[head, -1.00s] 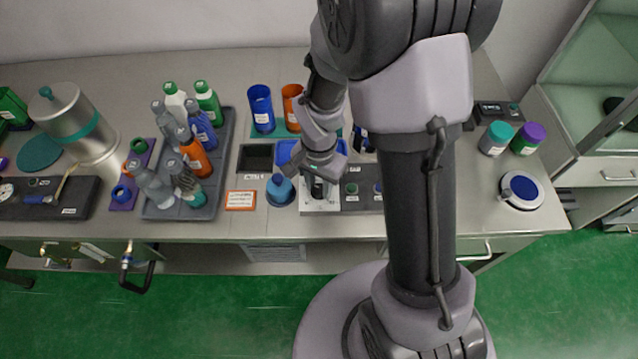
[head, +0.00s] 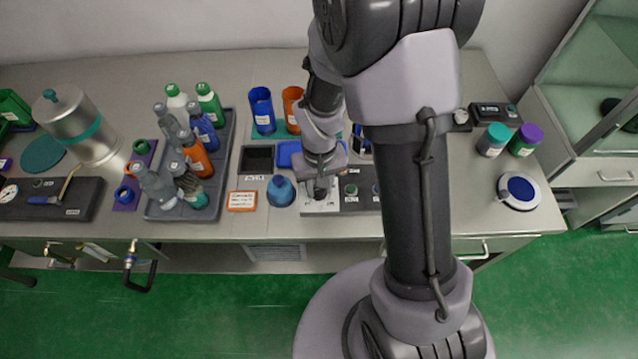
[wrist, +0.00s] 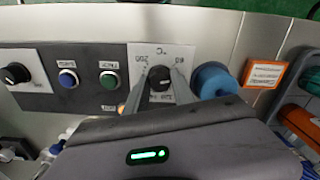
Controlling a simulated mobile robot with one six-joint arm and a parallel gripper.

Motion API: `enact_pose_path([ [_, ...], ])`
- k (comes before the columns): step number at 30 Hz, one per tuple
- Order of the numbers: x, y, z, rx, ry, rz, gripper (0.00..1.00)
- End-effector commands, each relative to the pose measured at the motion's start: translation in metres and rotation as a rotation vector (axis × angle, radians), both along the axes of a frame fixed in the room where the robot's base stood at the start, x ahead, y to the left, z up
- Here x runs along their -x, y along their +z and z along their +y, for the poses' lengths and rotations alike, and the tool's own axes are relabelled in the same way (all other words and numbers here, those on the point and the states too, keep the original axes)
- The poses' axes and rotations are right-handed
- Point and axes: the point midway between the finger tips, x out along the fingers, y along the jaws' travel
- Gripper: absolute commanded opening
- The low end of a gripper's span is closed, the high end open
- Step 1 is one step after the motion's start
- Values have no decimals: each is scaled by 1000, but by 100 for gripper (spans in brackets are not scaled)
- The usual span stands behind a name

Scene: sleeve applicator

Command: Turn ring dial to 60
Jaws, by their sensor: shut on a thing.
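The ring dial is a black round knob (wrist: 160,85) on a white plate (wrist: 182,55) printed with °C and scale numbers, which appear upside down in the wrist view. The number on the left reads as 200 and the one on the right looks like 60. My gripper (wrist: 157,79) is shut on the knob, one finger on each side. Its pointer mark is too small to read. In the head view the white plate (head: 320,209) shows below my gripper (head: 320,184), which mostly hides the knob.
Beside the dial are a green button (wrist: 109,80), a blue button (wrist: 68,79) and another black knob (wrist: 15,74). A tray (head: 160,212) of bottles is further left.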

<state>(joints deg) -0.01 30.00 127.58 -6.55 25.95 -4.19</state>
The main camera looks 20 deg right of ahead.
Motion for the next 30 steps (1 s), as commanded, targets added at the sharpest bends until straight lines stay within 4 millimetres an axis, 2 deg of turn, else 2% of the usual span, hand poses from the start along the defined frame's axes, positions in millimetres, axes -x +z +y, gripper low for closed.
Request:
enact_pose_path([
  [15,0,1,0,0,397,0,0],
  [30,0,0,0,0,527,0,0],
])
